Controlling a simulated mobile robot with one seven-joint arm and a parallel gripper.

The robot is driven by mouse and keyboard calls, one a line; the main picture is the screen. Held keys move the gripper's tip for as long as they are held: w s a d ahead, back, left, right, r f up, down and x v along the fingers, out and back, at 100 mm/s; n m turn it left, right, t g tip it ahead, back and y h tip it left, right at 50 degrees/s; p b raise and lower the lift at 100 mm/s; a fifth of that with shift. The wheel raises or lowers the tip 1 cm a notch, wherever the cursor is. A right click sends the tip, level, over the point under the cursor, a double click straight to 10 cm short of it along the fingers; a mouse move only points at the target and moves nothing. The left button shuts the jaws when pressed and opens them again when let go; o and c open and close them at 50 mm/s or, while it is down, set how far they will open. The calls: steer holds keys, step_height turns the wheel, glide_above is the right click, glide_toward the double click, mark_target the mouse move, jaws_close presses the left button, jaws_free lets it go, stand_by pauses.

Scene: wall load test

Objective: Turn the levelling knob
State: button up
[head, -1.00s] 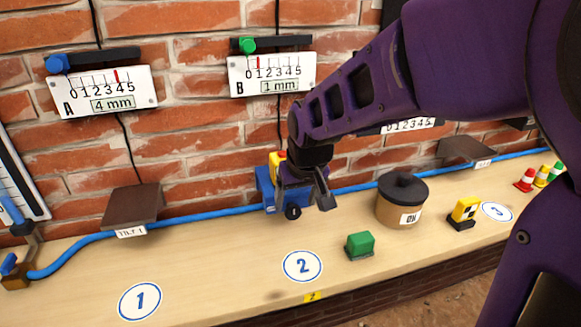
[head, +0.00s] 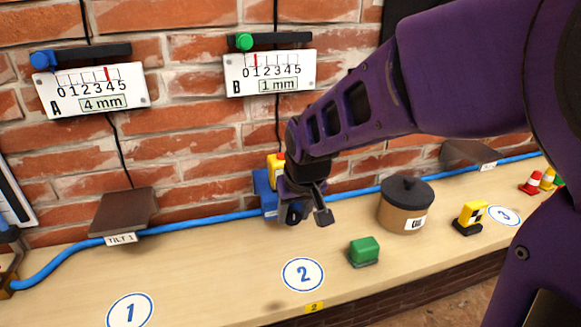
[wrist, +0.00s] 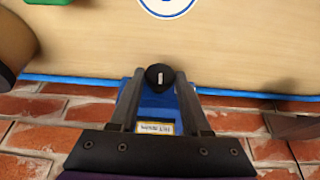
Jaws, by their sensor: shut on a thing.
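The levelling knob (wrist: 160,83) is black with a short white mark, which points up and down in the wrist view. It sits on a blue device (wrist: 157,113) with a yellow part, against the brick wall; the device also shows in the head view (head: 264,193). My gripper (wrist: 160,75) is shut on the knob, one finger on each side. In the head view my gripper (head: 308,214) is in front of the device and largely covers the knob. Gauge A (head: 90,90) reads 4 mm and gauge B (head: 262,73) reads 1 mm.
To the right are a green block (head: 364,250), a lidded brown pot (head: 402,212) and a yellow-and-black block (head: 470,217). A blue hose (head: 205,223) runs along the wall. A brown TILT 1 plate (head: 124,212) is at the left.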

jaws_close()
steer(key=shift+r+p, duration=0.15)
steer(key=shift+p, duration=0.4)
steer(key=shift+d+y+p, duration=0.1)
steer(key=shift+y+p, duration=0.2)
steer(key=shift+p, duration=0.15)
steer(key=shift+w+d+m+y+p, duration=0.15)
steer(key=shift+m+y+p, duration=0.15)
steer(key=shift+y+p, duration=0.55)
steer(key=shift+d+f+g+y+b, duration=0.15)
steer(key=shift+f+g+y+b, duration=0.25)
steer(key=shift+y+b, duration=0.45)
steer(key=shift+d+m+y+b, duration=0.1)
steer(key=shift+m+y+b, duration=0.2)
steer(key=shift+y+b, duration=0.55)
steer(key=shift+r, duration=0.15)
